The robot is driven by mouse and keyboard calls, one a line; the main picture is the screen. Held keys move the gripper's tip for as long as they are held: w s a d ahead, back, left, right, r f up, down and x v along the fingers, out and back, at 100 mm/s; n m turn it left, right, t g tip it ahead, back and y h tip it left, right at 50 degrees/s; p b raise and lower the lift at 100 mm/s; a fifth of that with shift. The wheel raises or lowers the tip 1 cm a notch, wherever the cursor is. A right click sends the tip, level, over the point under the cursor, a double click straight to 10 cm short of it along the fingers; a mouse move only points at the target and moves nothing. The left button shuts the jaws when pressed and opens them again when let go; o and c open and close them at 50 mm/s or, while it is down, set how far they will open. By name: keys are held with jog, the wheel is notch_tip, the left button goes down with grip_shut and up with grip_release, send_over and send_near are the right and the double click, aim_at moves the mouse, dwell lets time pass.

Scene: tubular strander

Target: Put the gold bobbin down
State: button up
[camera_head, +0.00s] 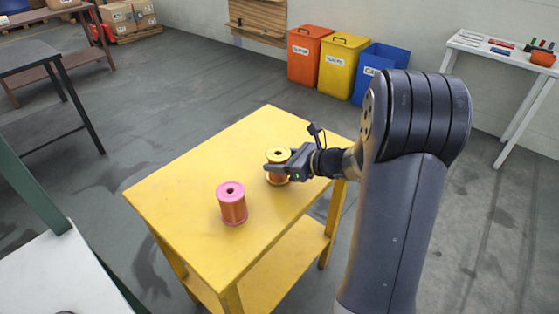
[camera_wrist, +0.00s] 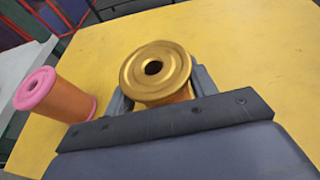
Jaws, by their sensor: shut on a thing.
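The gold bobbin (camera_head: 279,154) has a gold flange and copper-coloured winding. It is upright at the yellow table (camera_head: 190,180), right of the pink bobbin. My gripper (camera_head: 279,168) is shut around its body from the right. In the wrist view the gold bobbin (camera_wrist: 155,72) stands between the fingers, its top flange above them. Its lower end is mostly hidden by my gripper, so I cannot tell for sure whether it touches the tabletop.
A pink-flanged bobbin (camera_head: 232,203) stands on the table left of and nearer than the gold one; it also shows in the wrist view (camera_wrist: 60,95). The table's far left area is clear. Orange (camera_head: 309,56), yellow (camera_head: 342,66) and blue (camera_head: 378,72) bins stand behind.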

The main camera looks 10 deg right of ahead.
jog(key=shift+f, duration=0.15)
jog(key=o, duration=1.6)
jog(key=shift+r, duration=0.2)
jog(key=shift+s+d+r, duration=0.15)
jog(key=shift+s+d, duration=0.05)
jog(key=shift+d, duration=0.05)
jog(key=v, duration=1.1)
jog(key=shift+s+p, duration=0.15)
jog(key=shift+p, duration=0.25)
